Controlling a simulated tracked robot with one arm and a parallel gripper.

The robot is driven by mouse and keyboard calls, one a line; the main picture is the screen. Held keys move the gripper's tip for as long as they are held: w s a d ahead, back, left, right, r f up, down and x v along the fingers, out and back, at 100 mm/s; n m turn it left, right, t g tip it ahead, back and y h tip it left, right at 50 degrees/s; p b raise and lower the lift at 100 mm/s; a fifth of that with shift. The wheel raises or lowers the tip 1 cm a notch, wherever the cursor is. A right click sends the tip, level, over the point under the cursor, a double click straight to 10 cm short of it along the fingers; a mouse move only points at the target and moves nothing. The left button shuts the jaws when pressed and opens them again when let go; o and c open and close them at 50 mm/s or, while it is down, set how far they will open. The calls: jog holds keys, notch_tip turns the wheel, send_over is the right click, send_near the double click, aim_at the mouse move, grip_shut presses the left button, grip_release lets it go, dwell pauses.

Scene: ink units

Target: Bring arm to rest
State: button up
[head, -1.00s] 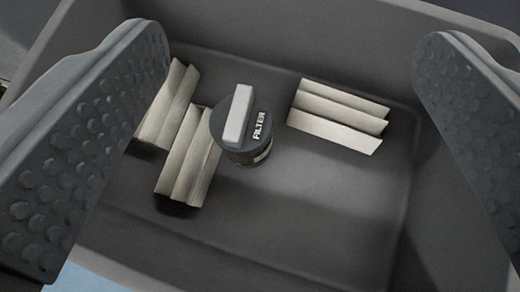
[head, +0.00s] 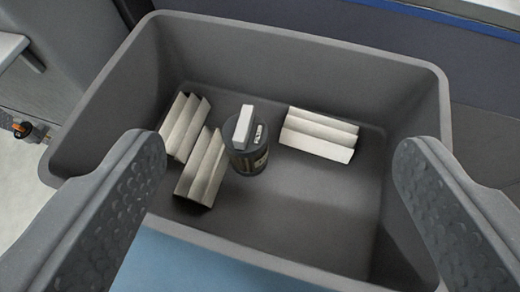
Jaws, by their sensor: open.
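My gripper (head: 275,165) is open and empty, its two dimpled grey fingers wide apart at the left and right of the head view. Beyond the fingers is a grey bin (head: 300,38), open at the top. Inside it stands a dark round filter canister (head: 249,158) with a pale bar on its top. Several pale pleated pieces lie in the bin: two at the left, one (head: 185,127) partly behind the other (head: 203,168), and one (head: 319,134) at the right of the canister. The fingers touch none of these.
A light blue surface (head: 190,262) lies along the near side of the bin. A pale grey ledge (head: 12,45) is at the upper left, with a small orange-and-black item (head: 22,129) below it. A blue strip (head: 440,14) runs along the back right.

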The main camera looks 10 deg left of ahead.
jog(key=s+a+r+t+p, duration=0.1)
jog(key=s+r+p, duration=0.1)
jog(key=r, duration=1.2)
jog(key=s+r+t+p, duration=0.1)
jog(key=s+r+p, duration=0.15)
jog(key=r, duration=1.05)
jog(key=s+r+p, duration=0.2)
jog(key=s+r, duration=0.6)
jog(key=r, duration=0.4)
jog(key=s+a+r+t+p, duration=0.1)
jog(key=s+r, duration=0.7)
jog(key=r, duration=0.4)
jog(key=shift+r+m+h+p, duration=0.2)
jog(key=shift+m+h+p, duration=0.2)
